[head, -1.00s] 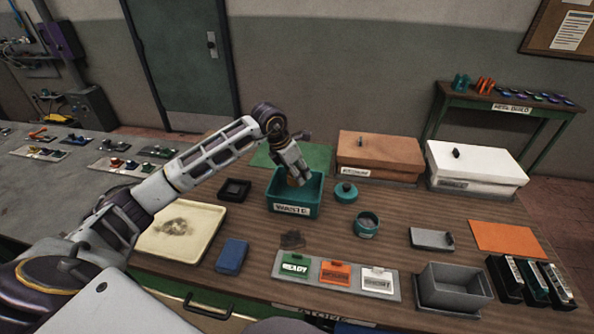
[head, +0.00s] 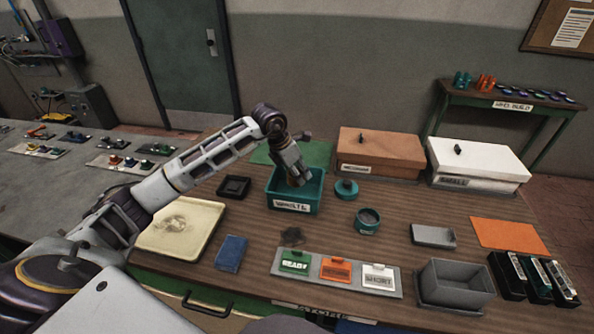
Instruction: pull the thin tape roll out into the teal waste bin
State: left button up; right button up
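The teal waste bin (head: 292,205) stands in the middle of the wooden table, with a white label on its front. My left gripper (head: 297,179) points down into the bin's opening, with its fingertips near the inner back wall. Its fingers are small and shaded, so I cannot tell whether they are open or shut, or whether they hold anything. I cannot make out a thin tape roll; it may be hidden by the gripper or the bin walls. My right gripper is not in view.
A round teal tin (head: 367,222) and a teal lid (head: 346,189) are right of the bin. A cream tray (head: 205,222), a blue block (head: 232,253) and a black square dish (head: 234,187) are left. A label strip (head: 393,290) lies in front. Lidded boxes (head: 380,150) stand behind.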

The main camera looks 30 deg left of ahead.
pick_arm(q)
jog(key=shift+f+b, duration=0.55)
jog(key=shift+f, duration=0.25)
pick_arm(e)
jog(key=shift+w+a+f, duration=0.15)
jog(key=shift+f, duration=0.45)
pick_arm(q)
jog(key=shift+f, duration=0.35)
jog(key=shift+b, duration=0.3)
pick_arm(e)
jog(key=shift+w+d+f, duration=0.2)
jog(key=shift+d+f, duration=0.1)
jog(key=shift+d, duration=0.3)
pick_arm(q)
jog(key=shift+f, duration=0.35)
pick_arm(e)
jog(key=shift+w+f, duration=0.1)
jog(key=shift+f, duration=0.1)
pick_arm(q)
jog(key=shift+f+b, duration=0.3)
jog(key=shift+b, duration=0.15)
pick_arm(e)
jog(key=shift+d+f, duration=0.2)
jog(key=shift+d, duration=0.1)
pick_arm(q)
jog(key=shift+f, duration=0.25)
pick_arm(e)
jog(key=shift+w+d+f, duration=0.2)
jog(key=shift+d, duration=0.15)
